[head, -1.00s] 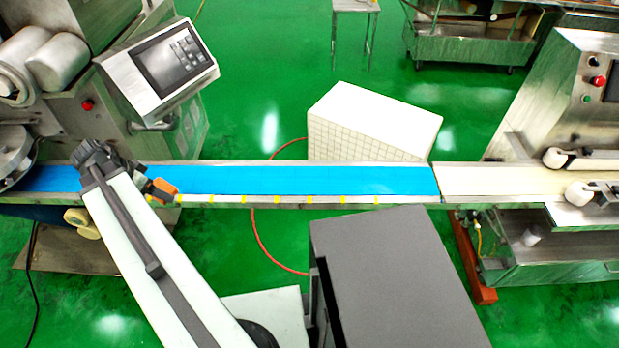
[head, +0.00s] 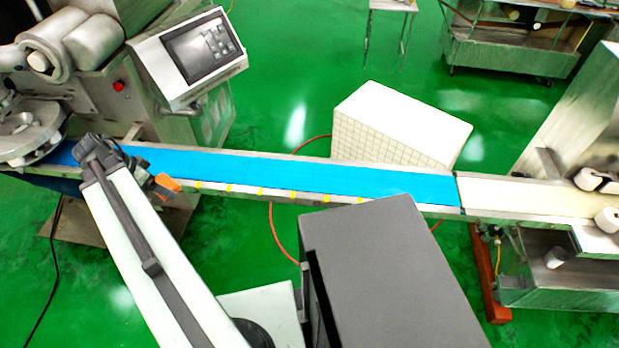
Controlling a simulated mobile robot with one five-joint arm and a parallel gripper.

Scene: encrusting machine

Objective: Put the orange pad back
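A small orange pad (head: 167,182) shows at the tip of my gripper (head: 160,187), by the near edge of the blue conveyor belt (head: 290,176). My dark gripper looks shut on it, though the fingers are small and partly hidden by my arm. The pad appears in front of or over the belt's near rail; its height above the rail is hard to tell.
A machine with a tilted control panel (head: 190,55) stands at the left. A white tiled box (head: 405,120) stands behind the belt. A second machine with a pale belt (head: 510,195) is at the right. Green floor (head: 300,60) lies open behind the belt.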

